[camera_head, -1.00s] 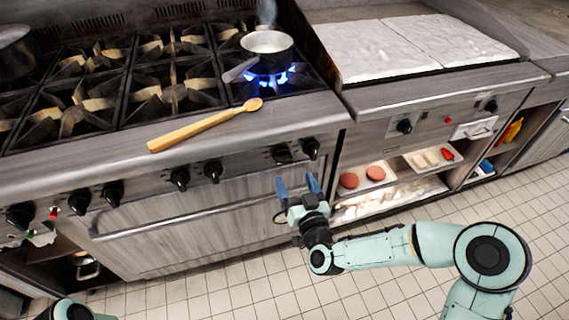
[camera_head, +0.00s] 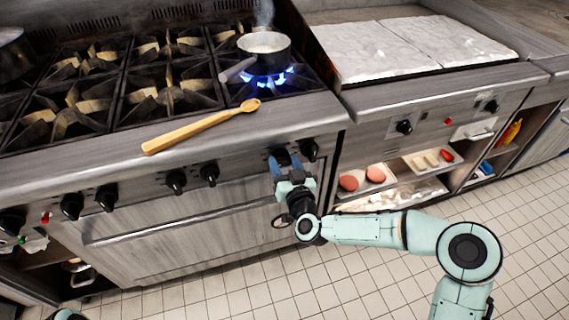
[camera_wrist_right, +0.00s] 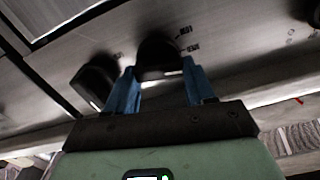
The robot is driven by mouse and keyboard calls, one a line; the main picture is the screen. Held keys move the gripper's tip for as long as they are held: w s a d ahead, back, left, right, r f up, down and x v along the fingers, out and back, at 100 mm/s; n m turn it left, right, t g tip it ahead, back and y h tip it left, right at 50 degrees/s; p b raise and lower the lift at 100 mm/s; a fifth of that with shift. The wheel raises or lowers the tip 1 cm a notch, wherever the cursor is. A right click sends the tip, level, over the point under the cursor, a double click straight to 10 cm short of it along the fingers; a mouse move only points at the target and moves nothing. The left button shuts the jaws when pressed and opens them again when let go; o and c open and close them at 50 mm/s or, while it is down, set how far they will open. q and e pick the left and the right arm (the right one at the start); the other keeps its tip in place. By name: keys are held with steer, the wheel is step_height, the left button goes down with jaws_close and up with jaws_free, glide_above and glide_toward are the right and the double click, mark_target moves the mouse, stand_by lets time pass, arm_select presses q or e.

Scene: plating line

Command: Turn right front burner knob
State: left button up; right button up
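The stove front has a row of black knobs. At its right end are two close together, an inner knob (camera_head: 281,156) and an outermost knob (camera_head: 309,149). My right gripper (camera_head: 286,161) is at the inner one, with its blue fingers apart. In the right wrist view, one knob (camera_wrist_right: 157,54) lies between the open fingertips (camera_wrist_right: 160,76), and a second knob (camera_wrist_right: 94,82) is just outside the left finger. I cannot tell whether the fingers touch the knob. My left gripper is out of view.
A pot (camera_head: 265,50) steams over a blue flame on the right front burner. A wooden spoon (camera_head: 200,127) lies on the stove's front ledge. The oven handle (camera_head: 180,220) runs below the knobs. Shelves with food trays (camera_head: 367,178) are to the right.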

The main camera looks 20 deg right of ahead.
steer(key=shift+c, duration=0.3)
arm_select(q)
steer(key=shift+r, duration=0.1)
arm_select(e)
steer(key=shift+r, duration=0.1)
steer(key=m, duration=0.2)
steer(key=shift+m+p, duration=0.3)
steer(key=shift+m, duration=0.1)
steer(key=m, duration=0.3)
steer(key=shift+d+m, duration=0.15)
steer(key=shift+m, duration=0.15)
steer(key=m, duration=0.4)
steer(key=shift+d+m+p, duration=0.1)
steer(key=shift+m+p, duration=0.2)
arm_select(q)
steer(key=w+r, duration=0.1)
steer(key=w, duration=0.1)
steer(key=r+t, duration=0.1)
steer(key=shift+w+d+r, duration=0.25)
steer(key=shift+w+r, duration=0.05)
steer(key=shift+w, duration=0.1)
arm_select(e)
steer(key=m, duration=0.4)
steer(key=shift+f+m, duration=0.3)
steer(key=shift+m, duration=0.1)
steer(key=shift+w, duration=0.1)
steer(key=o, duration=1)
steer(key=shift+o, duration=0.3)
steer(key=shift+f, duration=0.1)
